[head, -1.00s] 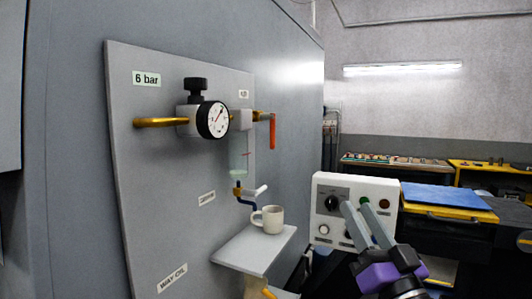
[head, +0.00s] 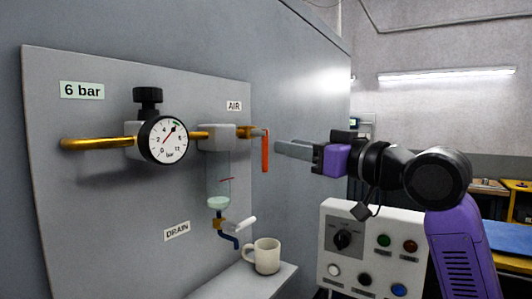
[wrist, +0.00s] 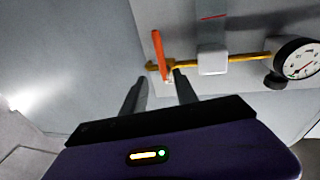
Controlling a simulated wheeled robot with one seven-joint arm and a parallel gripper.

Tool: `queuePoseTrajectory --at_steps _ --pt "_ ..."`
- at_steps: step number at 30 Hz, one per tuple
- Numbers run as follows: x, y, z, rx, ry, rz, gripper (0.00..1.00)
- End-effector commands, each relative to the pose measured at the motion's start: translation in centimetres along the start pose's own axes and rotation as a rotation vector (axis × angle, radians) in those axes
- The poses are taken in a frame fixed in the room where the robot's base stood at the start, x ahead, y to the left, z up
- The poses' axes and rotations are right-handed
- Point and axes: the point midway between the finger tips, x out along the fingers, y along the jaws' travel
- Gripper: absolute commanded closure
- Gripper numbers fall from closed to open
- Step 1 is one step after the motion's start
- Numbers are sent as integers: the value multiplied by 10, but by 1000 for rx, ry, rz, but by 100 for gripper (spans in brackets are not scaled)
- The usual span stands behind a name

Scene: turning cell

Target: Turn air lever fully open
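The red air lever (head: 265,151) hangs straight down from the valve at the right end of the brass pipe, below the "AIR" label (head: 234,106). My gripper (head: 277,148) is just right of the lever in the head view, pointing at it, with a small gap visible. In the wrist view the lever (wrist: 158,50) appears orange and lies ahead of my fingertips (wrist: 161,77), roughly in line with the space between them. The fingers are apart and nothing is between them. Contact with the lever does not show.
A pressure gauge (head: 163,140) and black knob (head: 148,98) are left of the lever. A glass bowl (head: 218,190) and white drain handle (head: 239,224) hang below. A mug (head: 266,256) stands on a shelf; a control box (head: 370,222) is at right.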

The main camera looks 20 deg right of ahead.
Motion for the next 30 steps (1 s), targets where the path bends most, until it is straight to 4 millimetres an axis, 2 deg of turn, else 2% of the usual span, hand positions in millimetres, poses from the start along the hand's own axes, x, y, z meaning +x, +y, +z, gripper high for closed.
queuePoseTrajectory --at_steps 3,8,21,25,30 --pt "0 -3 12 11 -48 -14 65" --pt "4 -4 19 14 -76 -16 65" --pt "63 -4 22 15 -76 -15 65" --pt "74 -5 24 15 -75 -15 65" --pt "78 -4 25 14 -75 -15 65"
